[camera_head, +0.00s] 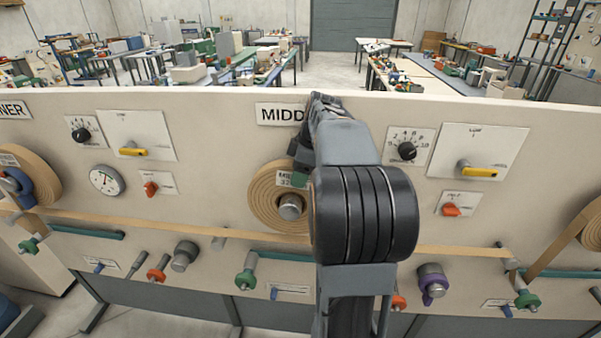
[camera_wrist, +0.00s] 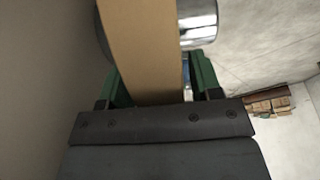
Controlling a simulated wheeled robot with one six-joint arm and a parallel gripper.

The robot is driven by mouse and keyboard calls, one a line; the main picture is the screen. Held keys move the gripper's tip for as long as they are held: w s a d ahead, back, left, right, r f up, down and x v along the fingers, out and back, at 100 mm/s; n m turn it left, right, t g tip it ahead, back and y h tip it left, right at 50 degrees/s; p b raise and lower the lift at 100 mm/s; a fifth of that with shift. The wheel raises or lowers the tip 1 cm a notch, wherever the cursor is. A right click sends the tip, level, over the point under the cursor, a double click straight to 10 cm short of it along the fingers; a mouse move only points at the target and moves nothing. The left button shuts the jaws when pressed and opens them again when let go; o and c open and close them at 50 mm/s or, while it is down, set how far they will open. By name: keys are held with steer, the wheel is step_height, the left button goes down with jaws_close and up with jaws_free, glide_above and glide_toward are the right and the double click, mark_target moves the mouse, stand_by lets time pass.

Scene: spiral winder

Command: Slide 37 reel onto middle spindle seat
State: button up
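The tan reel (camera_head: 262,200) is around the middle spindle (camera_head: 290,207) on the panel, below the sign "MIDD…". The spindle's metal end shows at the reel's centre. Part of a white label on the reel is visible, but its number is not clear. In the wrist view the reel (camera_wrist: 145,45) stands between the two green fingers of my gripper (camera_wrist: 160,85), and the shiny spindle (camera_wrist: 200,22) sticks out to its right. A narrow strip shows by the right finger, so I cannot tell whether both fingers press on it.
A tan web (camera_head: 150,222) runs along the panel below the reel. A black knob (camera_head: 407,151), a yellow-handled switch (camera_head: 478,171) and an orange knob (camera_head: 451,209) are right of my arm. A green handle (camera_head: 245,279) sticks out below the reel. Another reel (camera_head: 35,180) is at left.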

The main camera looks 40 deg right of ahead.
steer(key=shift+o, duration=0.9)
steer(key=shift+f, duration=0.1)
steer(key=v, duration=1.4)
steer(key=s+a+f+m+h, duration=0.1)
steer(key=a+f+m, duration=0.4)
steer(key=a, duration=0.8)
steer(key=s+a+f+m+t, duration=0.1)
steer(key=s+a+f+m, duration=0.1)
steer(key=s+a+f, duration=0.2)
steer(key=s+a+f+m+t+h, duration=0.1)
steer(key=s+a+f, duration=0.4)
steer(key=f, duration=0.5)
steer(key=shift+a+f+m+t, duration=0.2)
steer(key=shift+a+m+t, duration=0.1)
steer(key=shift+a+m, duration=0.4)
steer(key=shift+c, duration=0.2)
